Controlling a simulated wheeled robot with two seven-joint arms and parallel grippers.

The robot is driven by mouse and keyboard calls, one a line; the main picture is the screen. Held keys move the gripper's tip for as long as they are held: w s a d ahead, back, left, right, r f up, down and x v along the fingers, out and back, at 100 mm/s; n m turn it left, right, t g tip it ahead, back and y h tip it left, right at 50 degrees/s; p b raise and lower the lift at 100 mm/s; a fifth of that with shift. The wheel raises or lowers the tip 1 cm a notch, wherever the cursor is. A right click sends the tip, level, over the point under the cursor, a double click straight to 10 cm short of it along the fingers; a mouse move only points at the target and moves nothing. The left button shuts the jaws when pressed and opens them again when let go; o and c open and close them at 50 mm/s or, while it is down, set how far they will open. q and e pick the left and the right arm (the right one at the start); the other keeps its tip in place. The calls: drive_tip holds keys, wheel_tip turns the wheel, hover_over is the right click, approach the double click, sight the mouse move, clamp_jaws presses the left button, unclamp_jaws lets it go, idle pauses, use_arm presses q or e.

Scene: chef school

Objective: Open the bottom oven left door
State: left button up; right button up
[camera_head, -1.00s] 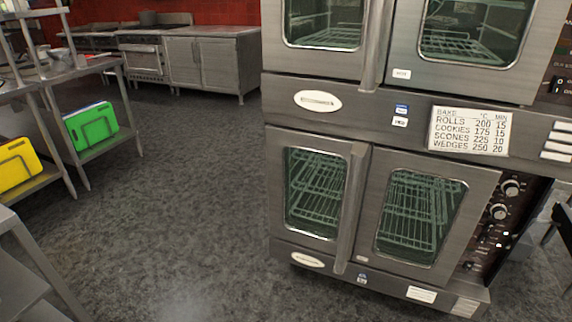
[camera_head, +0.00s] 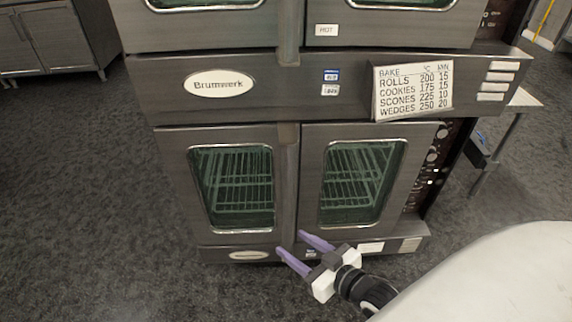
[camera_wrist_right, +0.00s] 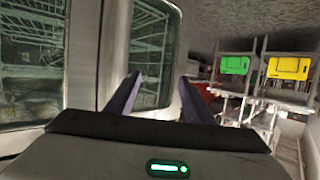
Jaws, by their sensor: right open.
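The bottom oven's left door (camera_head: 173,180) is shut, with a green-tinted window showing racks inside. A vertical bar handle (camera_head: 289,175) runs between it and the bottom right door (camera_head: 311,170). My right gripper (camera_head: 290,242) is open, its purple fingers pointing up-left near the handle's lower end; I cannot tell whether they touch anything. My left gripper is not in view.
The upper oven (camera_head: 215,35) stands above, with a bake-time sign (camera_head: 412,90) on the band between. Control knobs (camera_head: 437,150) are at the right. Floor (camera_head: 80,200) left of the oven is clear. Green (camera_wrist_right: 234,65) and yellow (camera_wrist_right: 287,68) boards stand on a distant rack.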

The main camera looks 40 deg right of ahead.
sight(292, 176)
drive_tip(key=w+d+r+t+h, duration=0.1)
drive_tip(key=w+d+r+t, duration=0.35)
drive_tip(key=d+r, duration=0.4)
drive_tip(key=shift+m+g, duration=0.35)
drive_tip(key=shift+m, duration=0.05)
drive_tip(key=w, duration=0.9)
drive_tip(key=shift+w+a+r, duration=0.2)
drive_tip(key=shift+w+a, duration=0.15)
drive_tip(key=shift+w, duration=0.55)
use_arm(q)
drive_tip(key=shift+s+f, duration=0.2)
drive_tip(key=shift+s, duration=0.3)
